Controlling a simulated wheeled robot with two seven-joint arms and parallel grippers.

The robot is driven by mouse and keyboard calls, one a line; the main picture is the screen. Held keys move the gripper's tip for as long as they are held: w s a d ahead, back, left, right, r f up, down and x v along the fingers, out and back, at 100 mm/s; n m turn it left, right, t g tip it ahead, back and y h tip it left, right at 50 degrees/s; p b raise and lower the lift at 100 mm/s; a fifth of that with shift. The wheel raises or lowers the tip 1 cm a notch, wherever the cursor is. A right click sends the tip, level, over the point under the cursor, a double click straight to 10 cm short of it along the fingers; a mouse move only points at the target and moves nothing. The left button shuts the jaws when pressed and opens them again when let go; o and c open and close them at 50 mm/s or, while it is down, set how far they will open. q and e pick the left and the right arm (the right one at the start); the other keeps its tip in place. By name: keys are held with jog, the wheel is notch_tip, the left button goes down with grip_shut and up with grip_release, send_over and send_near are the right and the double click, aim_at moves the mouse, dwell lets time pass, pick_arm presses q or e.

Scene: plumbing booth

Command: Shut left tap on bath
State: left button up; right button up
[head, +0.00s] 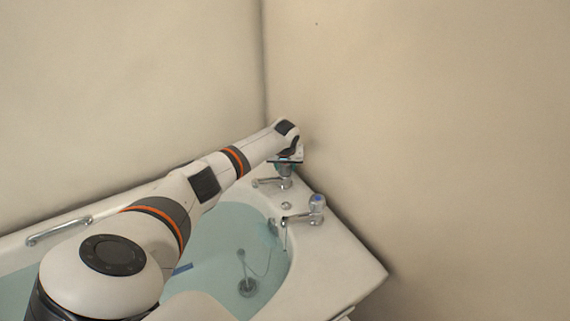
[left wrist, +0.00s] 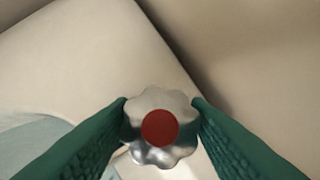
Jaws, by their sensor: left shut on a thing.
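The bath (head: 345,262) stands in the corner with water in it. The left tap (head: 284,182) is at its far corner, mostly under my left gripper (head: 285,164). In the left wrist view the tap's silver lobed handle (left wrist: 151,101) has a red cap and sits between the two green fingers of my left gripper (left wrist: 160,108), which are shut on its sides. The tap's spout points left over the bath. The right tap (head: 317,208), with a blue cap, is nearer the front on the same rim. My right gripper is not in view.
A chrome grab rail (head: 58,231) runs along the bath's left rim. A plug (head: 247,287) on a chain is under the water. Bare walls (head: 420,120) rise close behind and to the right of the taps.

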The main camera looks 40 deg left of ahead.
pick_arm(q)
jog(key=o, duration=1)
jog(key=shift+r, duration=0.25)
notch_tip(320, 180, up, 10)
jog(key=shift+f+p, duration=0.2)
jog(key=shift+p, duration=0.8)
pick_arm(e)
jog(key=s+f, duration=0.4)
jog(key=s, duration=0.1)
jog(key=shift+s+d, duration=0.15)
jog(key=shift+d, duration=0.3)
